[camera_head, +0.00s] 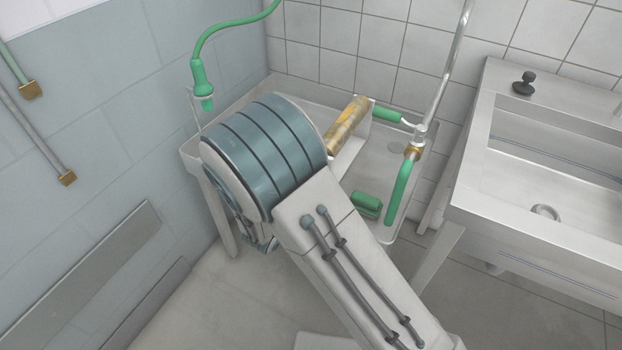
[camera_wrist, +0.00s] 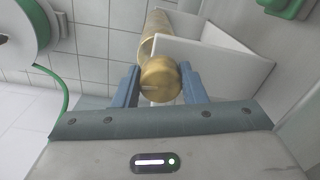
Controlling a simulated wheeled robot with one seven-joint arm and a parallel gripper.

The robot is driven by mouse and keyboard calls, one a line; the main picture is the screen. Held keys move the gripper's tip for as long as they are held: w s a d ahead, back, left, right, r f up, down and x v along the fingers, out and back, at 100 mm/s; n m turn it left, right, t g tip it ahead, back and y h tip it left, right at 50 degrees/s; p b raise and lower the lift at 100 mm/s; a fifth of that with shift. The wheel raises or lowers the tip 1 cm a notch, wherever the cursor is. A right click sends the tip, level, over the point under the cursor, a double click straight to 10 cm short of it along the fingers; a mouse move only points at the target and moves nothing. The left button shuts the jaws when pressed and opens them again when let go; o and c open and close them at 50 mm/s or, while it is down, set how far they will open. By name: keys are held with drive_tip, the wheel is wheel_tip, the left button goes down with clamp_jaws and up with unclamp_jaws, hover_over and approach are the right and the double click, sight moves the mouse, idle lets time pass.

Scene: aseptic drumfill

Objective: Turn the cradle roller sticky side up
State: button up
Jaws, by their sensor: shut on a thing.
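The cradle roller (camera_head: 348,125) is a gold-brown, mottled cylinder lying at a slant over the white tray at the back, with a green handle-like piece (camera_head: 387,114) by its far end. In the wrist view the roller (camera_wrist: 157,30) runs away from me, and its near gold end with a pale line on its face sits between my blue-grey fingers. My gripper (camera_wrist: 158,82) is shut on that near end. A white angled cradle panel (camera_wrist: 215,62) stands beside the roller. In the head view my arm hides my fingers. I cannot tell which side is sticky.
The white tray (camera_head: 393,165) holds a green block-like item (camera_head: 367,204). A green-gripped pipe (camera_head: 400,190) rises at its right. A green hose nozzle (camera_head: 202,85) hangs at left. A steel sink (camera_head: 470,190) stands right. The floor in front is open.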

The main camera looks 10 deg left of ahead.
drive_tip(key=shift+f+m+b, duration=0.1)
drive_tip(key=shift+m+b, duration=0.4)
drive_tip(key=shift+b, duration=0.25)
drive_tip(key=o, duration=1)
drive_tip(key=shift+s, duration=0.15)
drive_tip(key=v, duration=1.3)
drive_tip(key=shift+s+a+p, duration=0.15)
drive_tip(key=shift+s+p, duration=0.1)
drive_tip(key=shift+p, duration=0.1)
